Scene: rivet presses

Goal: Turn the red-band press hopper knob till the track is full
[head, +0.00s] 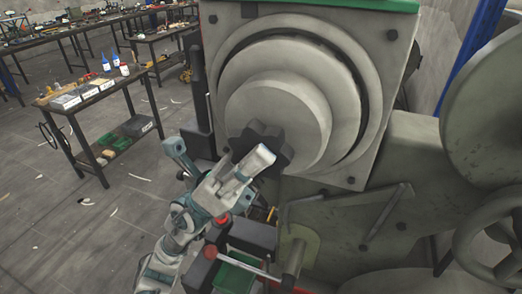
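The hopper (305,85) is a large grey stepped disc on a grey square plate. A dark lobed knob (278,143) sits at its centre. A green strip (330,4) runs along the top edge of the plate; I see no red band on this part. My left gripper (217,156) comes up from below, its fingers spread wide. One pale finger overlaps the knob's lower left side; the other is well to the left, clear of it. I cannot tell whether the near finger touches the knob. My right gripper is not in view. I cannot make out the track's fill.
A red-knobbed lever (295,257) and a green tray (236,273) lie just below my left gripper. The grey press body (360,215) and a handwheel (490,240) fill the right. Workbenches (100,95) with bottles and boxes stand at left, with open floor between.

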